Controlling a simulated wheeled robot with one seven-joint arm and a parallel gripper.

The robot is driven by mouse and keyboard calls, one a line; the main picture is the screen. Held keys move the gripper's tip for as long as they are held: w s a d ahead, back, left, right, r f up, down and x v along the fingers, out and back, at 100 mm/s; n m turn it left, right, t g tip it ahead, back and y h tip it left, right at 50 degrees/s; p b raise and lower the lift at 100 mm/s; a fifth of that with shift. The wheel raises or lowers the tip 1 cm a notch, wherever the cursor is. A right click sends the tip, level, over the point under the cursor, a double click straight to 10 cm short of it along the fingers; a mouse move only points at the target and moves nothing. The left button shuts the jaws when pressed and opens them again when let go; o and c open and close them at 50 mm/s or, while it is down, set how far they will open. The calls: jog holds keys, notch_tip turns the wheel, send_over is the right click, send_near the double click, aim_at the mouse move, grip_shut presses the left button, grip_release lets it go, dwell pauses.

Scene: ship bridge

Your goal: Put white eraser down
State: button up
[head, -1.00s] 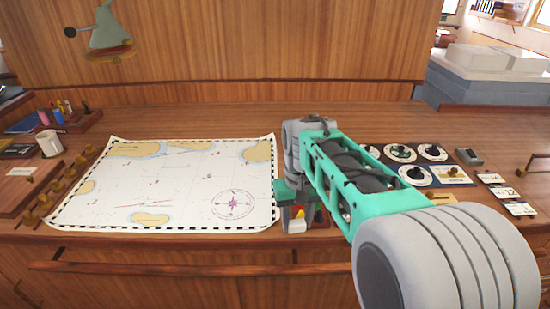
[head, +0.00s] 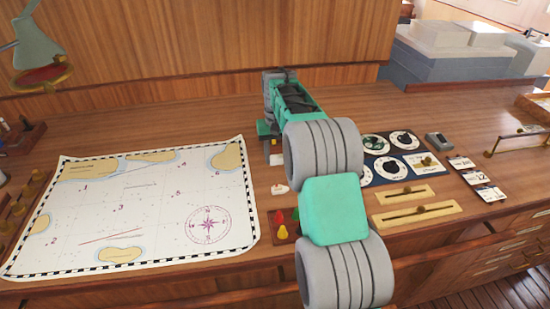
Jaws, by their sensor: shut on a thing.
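My gripper (head: 270,152) is shut on the white eraser (head: 277,160). The eraser shows as a small white block at the fingertips, low over the desk just right of the chart's upper right corner. I cannot tell whether it touches the wood. My arm hides the right side of the gripper and part of the desk behind it.
The nautical chart (head: 120,210) lies flat to the left. A small white piece with a red mark (head: 280,189) and a panel of coloured knobs (head: 282,232) lie nearer the front. Dials (head: 405,140) and brass sliders (head: 420,211) are to the right. Bare desk (head: 180,122) lies behind the chart.

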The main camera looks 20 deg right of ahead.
aim_at(275, 172)
jog(key=w+f, duration=0.2)
jog(key=f, duration=0.1)
jog(key=shift+w+d+p, duration=0.2)
jog(key=shift+w+p, duration=0.1)
jog(key=shift+p, duration=0.1)
notch_tip(275, 172, down, 3)
jog(key=shift+s+r, duration=0.1)
jog(key=shift+r, duration=0.1)
jog(key=shift+f, duration=0.35)
jog(key=o, duration=1.2)
jog(key=shift+r, duration=0.1)
